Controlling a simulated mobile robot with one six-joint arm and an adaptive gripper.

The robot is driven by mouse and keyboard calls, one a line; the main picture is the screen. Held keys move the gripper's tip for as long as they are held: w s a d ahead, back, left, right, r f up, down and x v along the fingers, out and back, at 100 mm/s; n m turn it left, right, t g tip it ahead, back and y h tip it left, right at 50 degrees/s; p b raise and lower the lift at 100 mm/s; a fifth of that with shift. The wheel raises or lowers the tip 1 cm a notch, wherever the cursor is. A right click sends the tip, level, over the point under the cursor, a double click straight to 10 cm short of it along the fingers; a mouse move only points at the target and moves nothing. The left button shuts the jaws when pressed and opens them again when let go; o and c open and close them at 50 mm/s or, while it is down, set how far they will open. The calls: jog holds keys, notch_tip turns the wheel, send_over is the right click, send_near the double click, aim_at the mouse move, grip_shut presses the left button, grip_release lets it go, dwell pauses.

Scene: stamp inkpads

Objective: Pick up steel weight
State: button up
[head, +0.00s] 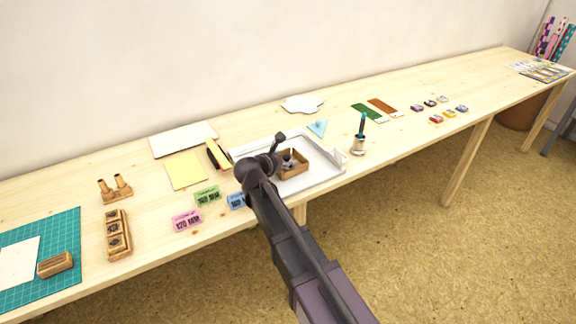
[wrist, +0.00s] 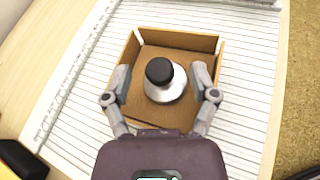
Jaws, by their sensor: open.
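The steel weight (wrist: 164,86) stands upright in a small open wooden box in the wrist view. It has a black knob on top and a shiny round body. My gripper (wrist: 160,80) is open, with one finger on each side of the weight and gaps between them and it. In the head view the weight (head: 288,157) is small and partly hidden by my arm. My gripper's fingers cannot be made out clearly there.
The wooden box (wrist: 204,44) has low walls around the weight and sits on a white ribbed tray (wrist: 250,65). A pen in a holder (head: 358,145) stands right of the tray.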

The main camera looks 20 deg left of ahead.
jog(key=shift+w+d+f, duration=0.2)
jog(key=shift+w+f, duration=0.1)
jog(key=shift+w, duration=0.25)
grip_shut()
